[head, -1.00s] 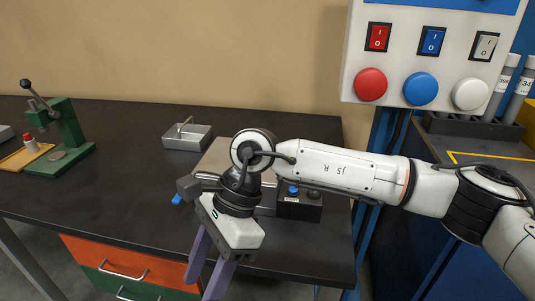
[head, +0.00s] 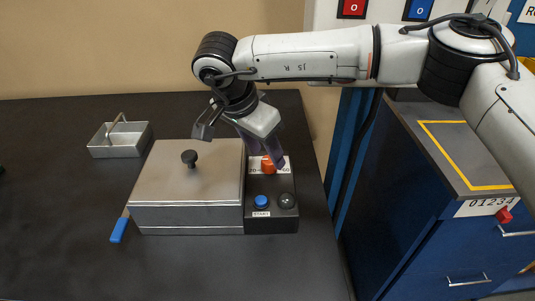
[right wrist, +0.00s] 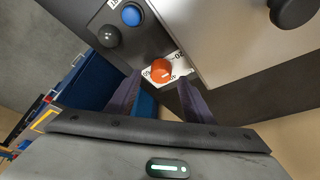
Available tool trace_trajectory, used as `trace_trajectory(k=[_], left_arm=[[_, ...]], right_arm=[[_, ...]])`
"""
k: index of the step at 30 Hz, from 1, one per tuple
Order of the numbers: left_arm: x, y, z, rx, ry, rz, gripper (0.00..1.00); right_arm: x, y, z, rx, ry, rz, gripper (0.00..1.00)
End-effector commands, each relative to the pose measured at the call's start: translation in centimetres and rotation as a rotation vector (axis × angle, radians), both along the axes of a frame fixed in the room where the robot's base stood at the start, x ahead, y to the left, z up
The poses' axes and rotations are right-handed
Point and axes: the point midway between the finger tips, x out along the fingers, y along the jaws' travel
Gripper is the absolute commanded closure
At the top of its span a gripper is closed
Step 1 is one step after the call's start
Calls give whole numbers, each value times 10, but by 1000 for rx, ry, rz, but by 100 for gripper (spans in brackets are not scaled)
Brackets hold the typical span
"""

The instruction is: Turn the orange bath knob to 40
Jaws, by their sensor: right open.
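The orange bath knob (head: 268,165) sits on a white dial plate on the dark control panel (head: 257,187) at the right side of a steel bath. My right gripper (head: 266,160) is above and behind the knob, its purple fingers reaching down towards it. In the right wrist view, the knob (right wrist: 161,70) lies just beyond the open fingertips, roughly between them and not gripped. A 20 and a 60 show partly on the dial in the head view; the pointer's exact reading is too small to tell. My left gripper is out of view.
The lidded steel bath (head: 187,187) has a black lid knob (head: 189,158). A blue START button (head: 261,202) and a black knob (head: 287,201) sit in front of the orange knob. A blue-handled tool (head: 119,230) and a steel basket (head: 119,139) lie left.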

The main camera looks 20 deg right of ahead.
Motion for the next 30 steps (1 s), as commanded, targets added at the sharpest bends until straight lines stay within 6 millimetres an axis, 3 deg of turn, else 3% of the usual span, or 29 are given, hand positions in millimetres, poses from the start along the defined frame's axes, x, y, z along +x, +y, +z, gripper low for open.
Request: trace_trajectory(k=[7, 17, 24, 30], left_arm=[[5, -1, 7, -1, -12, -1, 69], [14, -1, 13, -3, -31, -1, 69], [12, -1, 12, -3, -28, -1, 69], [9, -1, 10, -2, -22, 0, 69]], right_arm=[[5, -10, -25, 0, 0, -1, 53], [6, -11, -29, 1, -1, -1, 53], [6, -10, -29, 2, -1, -1, 93], [6, -10, -29, 1, 0, -10, 94]])
